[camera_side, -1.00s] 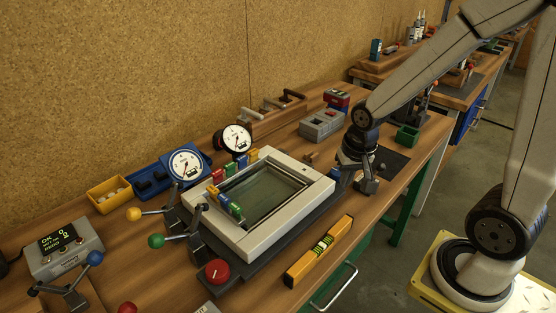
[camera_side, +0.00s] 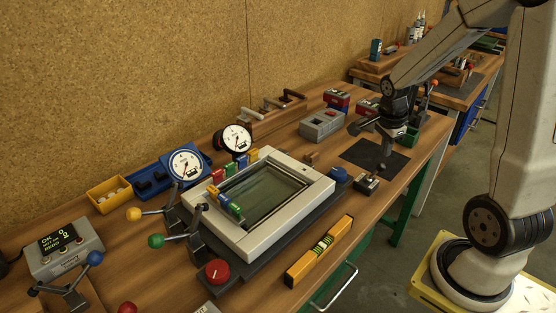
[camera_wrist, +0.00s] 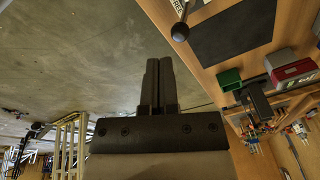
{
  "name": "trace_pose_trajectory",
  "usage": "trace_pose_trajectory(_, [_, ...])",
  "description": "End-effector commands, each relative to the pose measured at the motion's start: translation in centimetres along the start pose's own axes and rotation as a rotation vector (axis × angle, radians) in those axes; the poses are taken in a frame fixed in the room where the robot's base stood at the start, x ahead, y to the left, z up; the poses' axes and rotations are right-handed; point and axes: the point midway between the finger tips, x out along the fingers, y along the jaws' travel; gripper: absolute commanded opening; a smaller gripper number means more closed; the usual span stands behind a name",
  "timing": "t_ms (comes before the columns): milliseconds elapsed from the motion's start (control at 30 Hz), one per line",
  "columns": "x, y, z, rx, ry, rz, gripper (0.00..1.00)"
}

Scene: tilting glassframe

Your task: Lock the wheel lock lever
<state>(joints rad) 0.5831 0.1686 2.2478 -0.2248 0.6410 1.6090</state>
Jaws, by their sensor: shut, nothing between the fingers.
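A small lever unit with a dark ball knob stands at the front edge of the bench; its base (camera_side: 367,182) shows in the side view, and its knob (camera_wrist: 180,32) on a grey stem shows in the wrist view. Other levers have yellow (camera_side: 133,214), green (camera_side: 156,241) and blue (camera_side: 95,258) knobs. No readable label tells me which is the wheel lock lever. My gripper (camera_side: 386,157) points down near the dark-knobbed lever, over the black mat's area. In the wrist view its fingers (camera_wrist: 158,66) are together and empty, apart from the knob.
A black mat (camera_wrist: 235,35) lies beside the dark-knobbed lever. A green bin (camera_wrist: 230,79) stands beyond it. The light frame with a glass pane (camera_side: 318,187) is to the left in the side view. A yellow level (camera_side: 320,252) lies along the front edge.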

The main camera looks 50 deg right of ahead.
Motion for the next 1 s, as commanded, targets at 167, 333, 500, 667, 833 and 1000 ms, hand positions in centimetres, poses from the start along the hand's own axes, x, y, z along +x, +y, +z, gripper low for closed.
trace_pose_trajectory(167, [0.2,-0.1,-3.0,0.241,0.028,0.026,0.0])
trace_pose_trajectory(333, [0.2,0.0,-5.2,0.426,0.051,0.043,0.0])
trace_pose_trajectory(500, [0.3,0.1,-6.5,0.53,0.066,0.05,0.0])
trace_pose_trajectory(667, [0.3,0.1,-6.8,0.561,0.071,0.053,0.0])
trace_pose_trajectory(833, [0.3,0.1,-6.8,0.561,0.071,0.053,0.0])
trace_pose_trajectory(1000, [0.3,0.1,-6.8,0.56,0.07,0.053,0.0])
